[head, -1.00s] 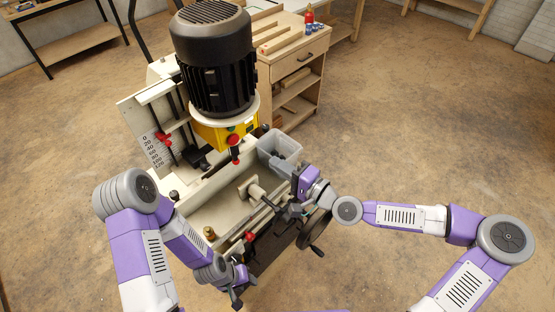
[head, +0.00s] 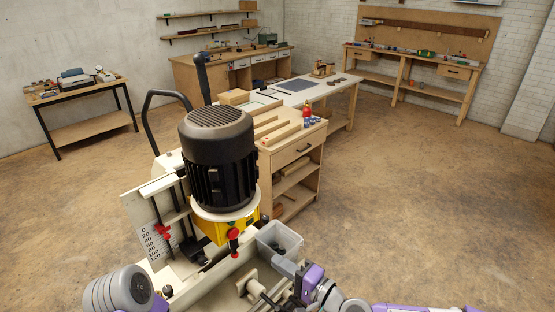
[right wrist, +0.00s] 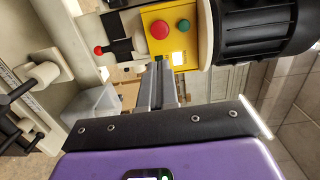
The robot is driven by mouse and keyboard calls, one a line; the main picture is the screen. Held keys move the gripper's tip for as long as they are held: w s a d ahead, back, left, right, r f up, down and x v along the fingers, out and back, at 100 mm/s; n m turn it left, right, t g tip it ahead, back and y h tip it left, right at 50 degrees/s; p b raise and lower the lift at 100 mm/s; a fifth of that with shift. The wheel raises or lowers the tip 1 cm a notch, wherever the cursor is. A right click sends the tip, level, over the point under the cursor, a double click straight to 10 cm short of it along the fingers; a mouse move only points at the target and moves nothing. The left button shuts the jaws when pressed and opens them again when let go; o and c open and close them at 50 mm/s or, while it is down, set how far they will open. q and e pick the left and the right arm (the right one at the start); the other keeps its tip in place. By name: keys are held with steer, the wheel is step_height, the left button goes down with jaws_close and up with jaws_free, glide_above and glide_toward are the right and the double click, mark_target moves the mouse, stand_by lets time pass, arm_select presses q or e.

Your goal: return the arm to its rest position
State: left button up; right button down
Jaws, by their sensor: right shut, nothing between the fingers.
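My right gripper (head: 284,267) is at the bottom of the head view, beside the front edge of a grey plastic bin on the machine. In the right wrist view its fingers (right wrist: 165,82) are together with nothing between them, pointing toward the machine's yellow control box. My right arm runs off to the lower right. Part of my left arm (head: 118,291) shows at the lower left. My left gripper is below the picture.
The machine's black motor (head: 217,155) and yellow control box (head: 240,225) stand close by. The grey bin (head: 281,241) is near my right gripper. A wooden cabinet (head: 295,160) stands behind. Open floor (head: 420,210) lies to the right.

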steer(key=s+a+f+n+g+h, duration=0.2)
steer(key=s+f+g, duration=0.25)
steer(key=f, duration=0.75)
steer(key=s+a+f+n+g+h, duration=0.1)
steer(key=s+f+g+h, duration=0.15)
steer(key=s+f, duration=0.6)
steer(key=s+d+f+n+g+h, duration=0.1)
steer(key=s+d+f+g+h, duration=0.1)
steer(key=d+f, duration=0.3)
steer(key=s+d+f+n+g+h, duration=0.1)
steer(key=s+d+f+h, duration=0.2)
steer(key=f, duration=0.6)
steer(key=s+d, duration=0.2)
steer(key=d, duration=0.1)
steer(key=shift+f+g, duration=0.25)
steer(key=shift+g, duration=0.15)
